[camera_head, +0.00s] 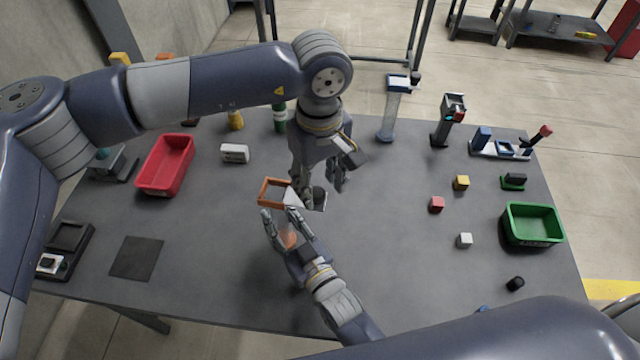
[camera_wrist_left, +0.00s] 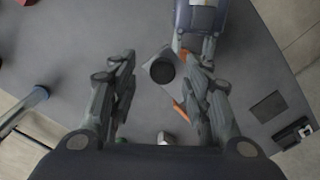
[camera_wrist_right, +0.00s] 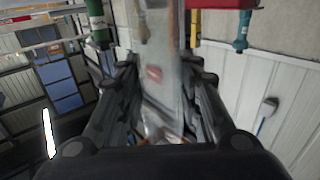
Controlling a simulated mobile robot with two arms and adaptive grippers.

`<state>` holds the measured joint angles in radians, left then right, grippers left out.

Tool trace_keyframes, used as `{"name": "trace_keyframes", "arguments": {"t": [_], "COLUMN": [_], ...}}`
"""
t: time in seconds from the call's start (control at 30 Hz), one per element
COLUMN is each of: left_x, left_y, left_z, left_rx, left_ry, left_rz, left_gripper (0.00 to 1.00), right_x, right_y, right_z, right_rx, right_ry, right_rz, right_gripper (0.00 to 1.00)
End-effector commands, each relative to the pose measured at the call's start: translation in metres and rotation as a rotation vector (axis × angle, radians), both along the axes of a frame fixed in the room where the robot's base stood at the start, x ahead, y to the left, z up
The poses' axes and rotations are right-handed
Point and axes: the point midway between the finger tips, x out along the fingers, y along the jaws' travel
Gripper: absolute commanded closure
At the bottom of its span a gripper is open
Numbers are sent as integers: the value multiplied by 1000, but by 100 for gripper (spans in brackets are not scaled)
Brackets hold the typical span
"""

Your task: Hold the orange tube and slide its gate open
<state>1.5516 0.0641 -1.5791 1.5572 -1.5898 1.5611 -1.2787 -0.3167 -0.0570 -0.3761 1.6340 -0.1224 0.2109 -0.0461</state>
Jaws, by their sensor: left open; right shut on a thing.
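The orange tube shows its square orange top frame (camera_head: 272,192) in the head view, near the table's middle. A flat grey gate plate (camera_wrist_left: 150,60) with a round black knob (camera_wrist_left: 162,72) juts out to the right of the frame in the head view. My right gripper (camera_head: 283,222) is shut on the tube; its clear body (camera_wrist_right: 163,75), with something red in it, shows between the fingers in the right wrist view. My left gripper (camera_head: 323,188) points down, open, with the knob between its spread fingers in the left wrist view. Whether it touches the knob is unclear.
A blue-trimmed clear tube (camera_head: 390,115) stands behind, to the right. A red bin (camera_head: 165,165) is at left, a green bin (camera_head: 533,226) at right. Red (camera_head: 437,204), yellow (camera_head: 461,182) and white (camera_head: 464,240) cubes lie on the right. The front middle is mostly clear.

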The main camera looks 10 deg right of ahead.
Motion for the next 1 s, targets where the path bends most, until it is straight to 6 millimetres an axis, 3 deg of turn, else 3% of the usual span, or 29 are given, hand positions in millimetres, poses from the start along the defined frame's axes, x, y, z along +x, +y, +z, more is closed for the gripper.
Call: {"name": "trace_keyframes", "arguments": {"t": [0.3,0.5,1.0], "left_x": [0,0,-1], "left_y": [-1,-2,-1], "left_z": [68,97,106], "left_rx": [-2,-3,-2], "left_ry": [-3,0,2], "left_rz": [-1,-2,-2], "left_gripper": [56,56,56], "right_x": [0,0,0], "right_y": [-1,-1,-1], "right_z": [0,0,0], "right_rx": [0,0,0], "right_ry": [1,0,0], "right_rz": [0,-1,-1], "right_gripper": [100,100,100]}}
